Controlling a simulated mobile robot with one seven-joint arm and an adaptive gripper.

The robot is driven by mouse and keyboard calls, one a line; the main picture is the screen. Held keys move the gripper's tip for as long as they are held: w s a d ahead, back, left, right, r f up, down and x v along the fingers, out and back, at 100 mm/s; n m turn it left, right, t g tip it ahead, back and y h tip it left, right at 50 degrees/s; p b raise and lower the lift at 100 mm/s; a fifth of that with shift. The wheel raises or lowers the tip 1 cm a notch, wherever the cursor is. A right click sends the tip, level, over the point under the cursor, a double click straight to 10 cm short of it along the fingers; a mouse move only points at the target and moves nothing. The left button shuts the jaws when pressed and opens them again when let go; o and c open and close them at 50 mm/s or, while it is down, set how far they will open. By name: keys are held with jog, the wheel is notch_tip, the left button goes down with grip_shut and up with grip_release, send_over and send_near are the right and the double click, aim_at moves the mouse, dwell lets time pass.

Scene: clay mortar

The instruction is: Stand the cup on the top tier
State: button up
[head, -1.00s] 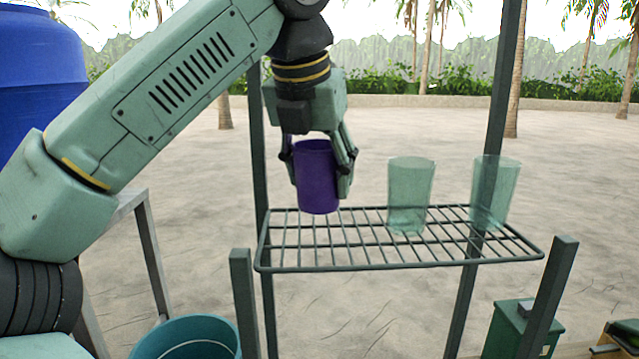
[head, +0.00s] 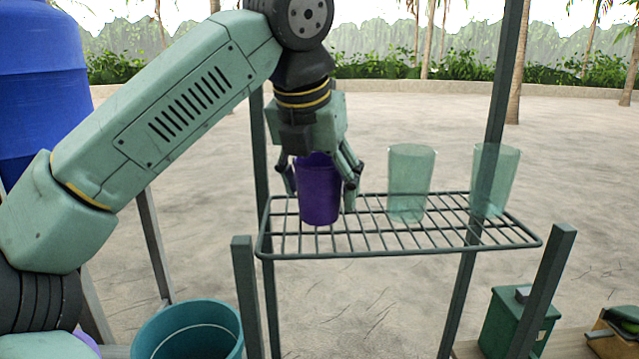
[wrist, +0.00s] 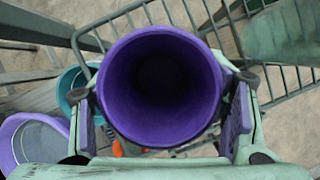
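The purple cup (head: 319,195) stands upright on the left part of the top wire tier (head: 390,252). In the wrist view I look down into the open mouth of the cup (wrist: 160,85). My gripper (head: 319,192) is above and around the cup, pointing down, with one finger on each side. The fingers are spread wider than the cup, with small gaps beside its wall, so my gripper is open. The cup's far side is hidden.
Two translucent green cups stand on the same tier, one in the middle (head: 410,185) and one at the right (head: 493,180) by a dark post. A teal bucket (head: 190,335) is below left. A blue barrel (head: 40,80) stands far left. A green box (head: 505,325) is low right.

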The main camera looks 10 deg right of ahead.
jog(key=shift+o, duration=0.4)
jog(key=shift+r, duration=0.1)
jog(key=shift+r, duration=0.25)
jog(key=b+v, duration=0.1)
jog(key=v, duration=0.6)
jog(key=shift+s+r, duration=0.1)
